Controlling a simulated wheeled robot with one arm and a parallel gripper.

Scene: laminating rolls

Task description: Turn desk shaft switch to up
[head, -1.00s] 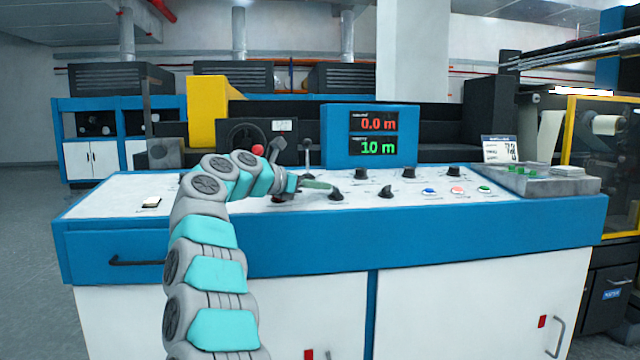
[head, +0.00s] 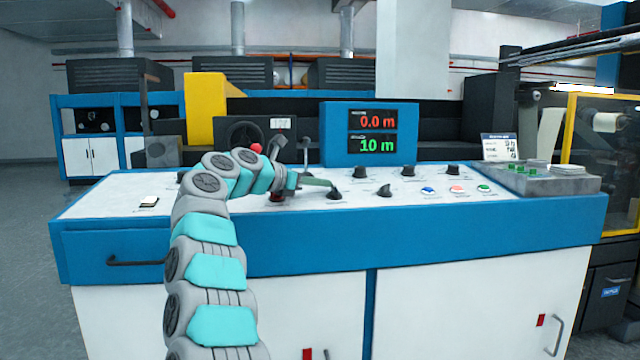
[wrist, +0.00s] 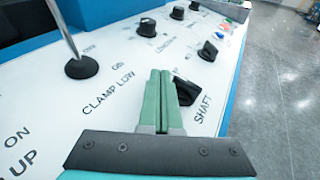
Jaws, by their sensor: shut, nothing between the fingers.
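The shaft switch is a black rotary knob (wrist: 187,90) beside the printed word SHAFT in the wrist view. In the head view the knob (head: 335,194) stands near the front of the white desk top. My gripper (wrist: 160,72) has its two green fingers shut together with nothing between them. In the wrist view the fingers lie just left of the knob and hide part of its left side. In the head view my gripper (head: 331,184) reaches from the left, with its tip at the knob. I cannot tell whether it touches the knob.
Other black knobs (head: 385,191) stand to the right, with coloured buttons (head: 456,189) beyond. A lever with a black base (wrist: 81,67) rises left of my fingers. A white rocker switch (head: 149,201) is at far left.

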